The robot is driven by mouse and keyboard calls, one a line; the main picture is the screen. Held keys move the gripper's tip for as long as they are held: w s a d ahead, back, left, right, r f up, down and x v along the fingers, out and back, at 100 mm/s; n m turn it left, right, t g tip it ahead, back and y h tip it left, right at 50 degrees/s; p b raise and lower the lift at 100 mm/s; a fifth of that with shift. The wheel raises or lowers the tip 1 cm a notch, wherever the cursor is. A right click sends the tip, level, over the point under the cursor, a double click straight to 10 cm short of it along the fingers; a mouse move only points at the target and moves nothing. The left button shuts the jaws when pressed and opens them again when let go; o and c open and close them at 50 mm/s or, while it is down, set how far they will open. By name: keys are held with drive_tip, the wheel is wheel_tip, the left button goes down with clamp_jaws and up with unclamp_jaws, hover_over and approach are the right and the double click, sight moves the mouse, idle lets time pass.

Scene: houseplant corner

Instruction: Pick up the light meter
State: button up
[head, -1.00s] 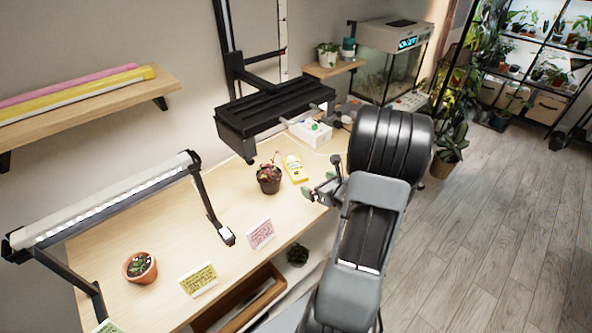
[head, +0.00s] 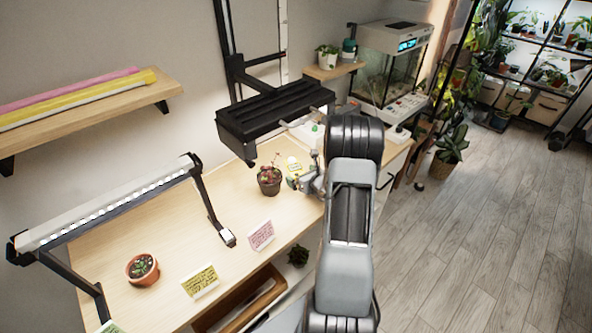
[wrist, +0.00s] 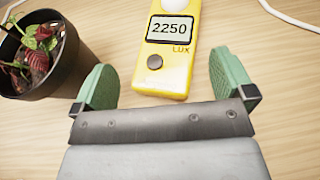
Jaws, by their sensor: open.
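In the head view the light meter (head: 293,165) is partly hidden by my gripper (head: 306,181). My gripper (wrist: 166,80) is open and empty, one green finger on each side of the meter's lower end, with a gap on both sides. Whether the fingertips are at the meter's height I cannot tell.
A dark pot (wrist: 42,50) with a reddish plant stands close to the left finger; it also shows in the head view (head: 269,181). A white cable (wrist: 290,17) lies at the upper right. A black lamp (head: 272,110) hangs over the table behind the meter.

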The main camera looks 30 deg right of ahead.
drive_tip(key=shift+w+f, duration=0.2)
drive_tip(key=shift+w, duration=0.35)
drive_tip(key=c, duration=1.2)
drive_tip(key=shift+c, duration=0.2)
drive_tip(key=shift+r, duration=0.15)
